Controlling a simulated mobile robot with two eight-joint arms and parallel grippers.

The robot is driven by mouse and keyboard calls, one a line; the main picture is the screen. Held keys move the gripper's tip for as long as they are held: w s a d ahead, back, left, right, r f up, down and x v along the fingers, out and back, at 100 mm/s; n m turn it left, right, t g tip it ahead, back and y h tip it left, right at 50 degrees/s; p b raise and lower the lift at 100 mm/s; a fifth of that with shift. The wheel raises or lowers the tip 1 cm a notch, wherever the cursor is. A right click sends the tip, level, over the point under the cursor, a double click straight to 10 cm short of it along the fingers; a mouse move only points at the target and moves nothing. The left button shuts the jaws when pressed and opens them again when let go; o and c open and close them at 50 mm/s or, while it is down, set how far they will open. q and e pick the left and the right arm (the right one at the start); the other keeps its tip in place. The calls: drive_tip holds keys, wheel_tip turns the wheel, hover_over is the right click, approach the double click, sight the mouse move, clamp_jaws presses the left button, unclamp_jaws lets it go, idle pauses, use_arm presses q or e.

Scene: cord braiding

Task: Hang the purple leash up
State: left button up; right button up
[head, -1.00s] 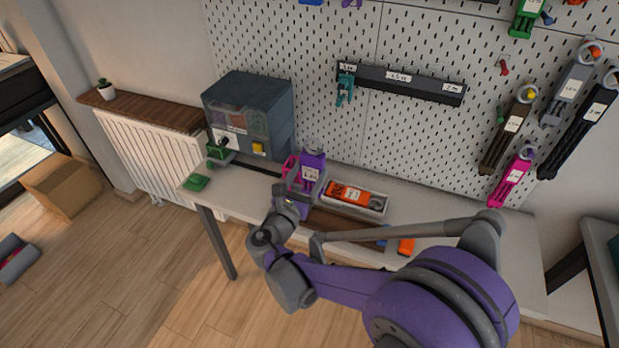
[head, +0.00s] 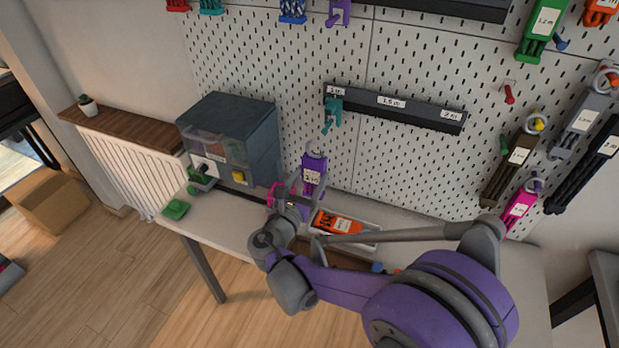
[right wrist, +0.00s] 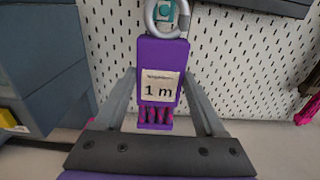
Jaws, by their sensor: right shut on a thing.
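The purple leash (head: 313,172) has a white label and a grey ring at its top, and is held upright above the workbench in front of the pegboard. In the right wrist view the leash (right wrist: 163,60) fills the middle, and its label reads 1 m. My right gripper (head: 291,192) is shut on the leash; its fingers (right wrist: 160,105) show on both sides of the leash's lower part. A black rail (head: 430,112) with labels is on the pegboard, above and to the right of the leash. A teal leash (head: 334,112) hangs at its left end. My left gripper is not in view.
A grey-blue machine (head: 232,135) stands on the bench to the left of the leash. A tray with an orange item (head: 336,224) lies on the bench behind my arm. Several other leashes, such as a pink one (head: 518,210), hang at the right.

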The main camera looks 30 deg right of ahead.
drive_tip(key=x, duration=0.9)
idle(0.6)
drive_tip(key=shift+w, duration=0.1)
drive_tip(key=o, duration=1)
drive_tip(key=c, duration=0.8)
drive_tip(key=shift+f, duration=0.2)
drive_tip(key=o, duration=1.4)
drive_tip(key=shift+c, duration=0.2)
